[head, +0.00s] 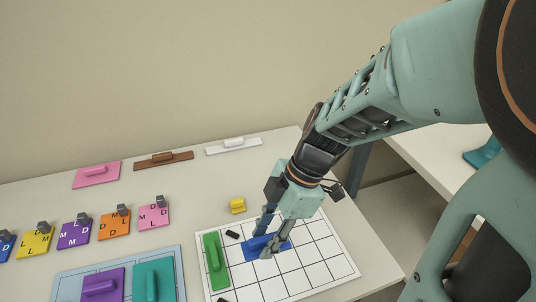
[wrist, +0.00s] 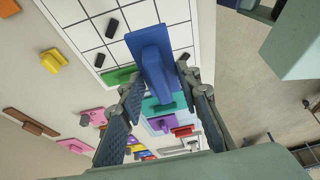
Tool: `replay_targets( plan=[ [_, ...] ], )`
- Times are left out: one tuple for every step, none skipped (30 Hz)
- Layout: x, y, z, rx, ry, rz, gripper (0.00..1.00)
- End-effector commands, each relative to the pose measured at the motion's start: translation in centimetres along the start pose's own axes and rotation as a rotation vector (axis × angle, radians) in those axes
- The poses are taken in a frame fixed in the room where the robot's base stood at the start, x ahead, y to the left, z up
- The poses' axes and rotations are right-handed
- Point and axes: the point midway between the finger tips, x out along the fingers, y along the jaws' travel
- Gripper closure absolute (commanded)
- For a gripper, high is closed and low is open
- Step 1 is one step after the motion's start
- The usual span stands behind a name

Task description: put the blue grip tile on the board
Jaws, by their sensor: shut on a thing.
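The blue grip tile (head: 251,250) is at the upper middle of the white gridded board (head: 334,264) in the head view. My gripper (head: 266,243) is shut on the tile's raised grip and points down over the board. In the wrist view the blue tile (wrist: 150,45) lies between my fingers (wrist: 160,84), with the board (wrist: 88,44) behind it. The tile looks roughly level, on or just above the board; I cannot tell if it touches. My fingers hide part of it.
A green grip tile (head: 213,261) lies along the board's left side, near a small black piece (head: 232,234). A light blue panel (head: 66,287) with purple and teal tiles is left. The board's right half is clear.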

Motion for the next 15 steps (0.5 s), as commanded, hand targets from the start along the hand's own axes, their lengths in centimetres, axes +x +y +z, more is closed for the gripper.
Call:
replay_targets(
  plan=[
    [0.1, 0.0, 0.1, -0.002, 0.000, -0.001, 1.00],
    [0.1, 0.1, 0.1, -0.002, 0.000, -0.001, 1.00],
    [0.2, 0.4, 0.2, -0.003, 0.000, -0.002, 1.00],
    [0.3, 0.7, 0.4, -0.003, 0.000, -0.002, 1.00],
    [0.5, 1.1, 0.5, -0.003, 0.001, -0.003, 1.00],
    [0.7, 1.6, 0.8, -0.003, 0.001, -0.004, 1.00],
    [0.9, 2.1, 1.0, -0.003, 0.001, -0.005, 1.00],
    [1.0, 2.7, 1.2, -0.003, 0.001, -0.004, 1.00],
    [1.3, 3.4, 1.4, -0.003, 0.001, -0.004, 1.00],
    [1.5, 3.9, 1.7, -0.003, 0.001, -0.004, 1.00],
    [1.6, 4.4, 1.9, -0.003, 0.001, -0.004, 1.00],
    [1.8, 5.1, 2.1, -0.003, 0.001, -0.004, 1.00],
    [2.0, 5.7, 2.3, -0.003, 0.001, -0.004, 1.00],
    [2.2, 6.2, 2.5, -0.002, 0.001, -0.004, 1.00],
    [2.4, 6.9, 2.8, -0.002, 0.001, -0.004, 1.00]
  ],
)
